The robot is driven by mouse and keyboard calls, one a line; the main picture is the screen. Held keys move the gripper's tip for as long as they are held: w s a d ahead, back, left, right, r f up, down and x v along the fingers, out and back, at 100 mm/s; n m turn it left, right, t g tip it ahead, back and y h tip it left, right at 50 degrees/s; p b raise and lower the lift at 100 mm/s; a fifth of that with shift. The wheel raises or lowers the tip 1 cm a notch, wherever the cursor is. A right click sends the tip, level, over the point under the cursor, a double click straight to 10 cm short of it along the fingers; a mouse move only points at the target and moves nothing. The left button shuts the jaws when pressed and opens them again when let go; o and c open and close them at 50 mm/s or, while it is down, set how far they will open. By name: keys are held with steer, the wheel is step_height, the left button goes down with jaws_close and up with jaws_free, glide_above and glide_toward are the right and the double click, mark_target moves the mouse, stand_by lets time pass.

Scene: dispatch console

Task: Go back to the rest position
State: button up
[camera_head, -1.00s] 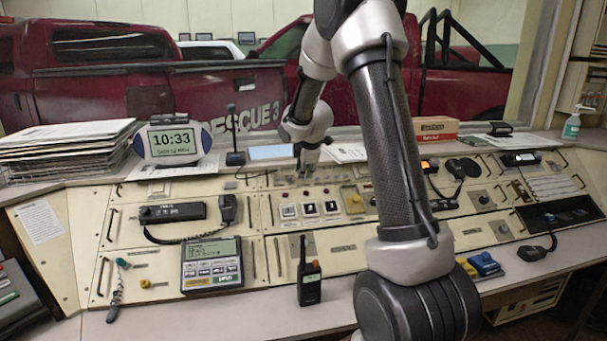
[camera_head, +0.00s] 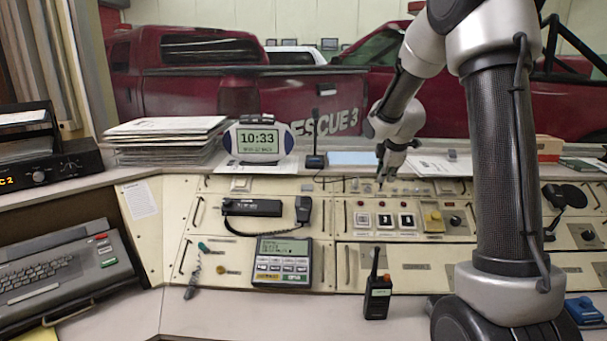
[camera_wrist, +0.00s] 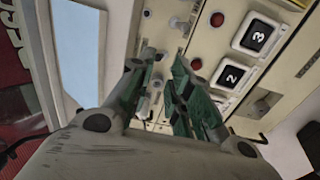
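My gripper (camera_head: 381,181) is at the far side of the console (camera_head: 215,262), above the upper row of small switches and left of the yellow module. In the wrist view my gripper (camera_wrist: 166,62) shows two fingers with green pads, with a narrow gap between them and nothing held. Numbered white buttons (camera_wrist: 252,37) and red buttons (camera_wrist: 217,19) lie beyond the fingers on the right. My arm stretches from the lower right up and back over the console.
A handheld radio (camera_head: 377,296) stands upright at the console's front edge. A desk microphone (camera_head: 315,160), a clock display (camera_head: 258,141) and a paper stack (camera_head: 165,140) stand along the back. A keyboard unit (camera_head: 60,270) is at left. The front ledge is mostly clear.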

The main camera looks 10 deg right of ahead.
steer(key=s+f+m+g, duration=0.35)
steer(key=s+m, duration=0.45)
steer(key=s, duration=0.3)
steer(key=s+a+r+m, duration=0.2)
steer(key=s+a+r, duration=0.1)
steer(key=s, duration=0.6)
steer(key=s+a+r+m+t+y, duration=0.1)
steer(key=s+a+r+m, duration=0.1)
steer(key=s+r, duration=0.3)
steer(key=s+a+r+m, duration=0.2)
steer(key=s+a+r, duration=0.2)
steer(key=s, duration=1)
steer(key=shift+a+r+m+y, duration=0.2)
steer(key=shift+a+m+y, duration=0.05)
steer(key=shift+m+y, duration=0.15)
steer(key=shift+a, duration=0.1)
